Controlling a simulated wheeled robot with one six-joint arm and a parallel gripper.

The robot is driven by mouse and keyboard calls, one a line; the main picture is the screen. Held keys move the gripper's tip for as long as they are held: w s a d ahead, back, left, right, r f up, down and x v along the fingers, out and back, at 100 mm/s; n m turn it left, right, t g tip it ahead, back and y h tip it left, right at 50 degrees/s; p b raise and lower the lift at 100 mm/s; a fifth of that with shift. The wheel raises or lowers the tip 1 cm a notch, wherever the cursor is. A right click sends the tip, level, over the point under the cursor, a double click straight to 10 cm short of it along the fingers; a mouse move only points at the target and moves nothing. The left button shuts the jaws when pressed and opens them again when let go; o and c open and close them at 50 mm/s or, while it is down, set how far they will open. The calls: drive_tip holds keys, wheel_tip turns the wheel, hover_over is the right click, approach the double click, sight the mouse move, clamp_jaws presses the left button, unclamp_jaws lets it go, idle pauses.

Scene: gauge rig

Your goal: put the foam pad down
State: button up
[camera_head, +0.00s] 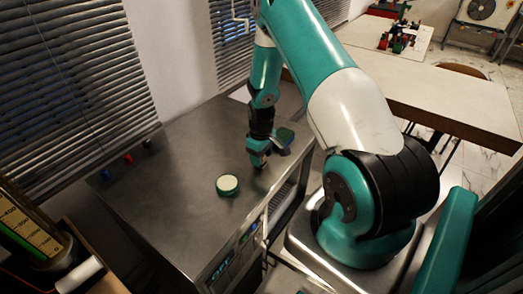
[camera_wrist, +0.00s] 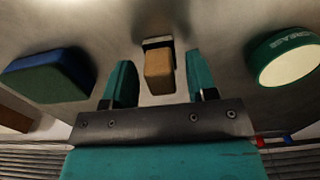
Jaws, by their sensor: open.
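A soft-edged blue and green block (camera_wrist: 48,76), which looks like the foam pad, lies on the steel worktop at the left of the wrist view. In the head view it shows (camera_head: 285,136) just right of my gripper (camera_head: 259,163), near the worktop's right edge. My gripper (camera_wrist: 159,80) is open, its two teal fingers apart. A tan block (camera_wrist: 159,72) with a dark end shows between the fingers in the wrist view. I cannot tell whether it touches them. The blue and green block is outside the fingers.
A round green tin marked GREASE (camera_head: 227,185) stands on the steel worktop (camera_head: 165,215), left of my gripper. It also shows at the right of the wrist view (camera_wrist: 285,58). Small red (camera_head: 127,158) and blue (camera_head: 106,174) items sit at the back edge. The worktop's left part is clear.

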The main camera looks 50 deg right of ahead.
wheel_tip(320, 180, up, 12)
drive_tip(key=b, duration=0.3)
drive_tip(key=s+a+r+n+t+y, duration=0.1)
drive_tip(key=a+r, duration=0.4)
drive_tip(key=a, duration=0.4)
drive_tip(key=s+a+r+n+y, duration=0.1)
drive_tip(key=a+r, duration=0.5)
drive_tip(key=a, duration=0.2)
drive_tip(key=s+a+r+n, duration=0.1)
drive_tip(key=s+a+r, duration=0.1)
drive_tip(key=s+a, duration=0.3)
drive_tip(key=s+a+r+n+y, duration=0.1)
drive_tip(key=s+a+r, duration=0.2)
drive_tip(key=s+a, duration=0.3)
drive_tip(key=s+a+r+n+g+y, duration=0.1)
drive_tip(key=s+a+r, duration=0.2)
drive_tip(key=s+a, duration=0.2)
drive_tip(key=shift+s+a+r, duration=0.25)
drive_tip(key=shift+s, duration=0.85)
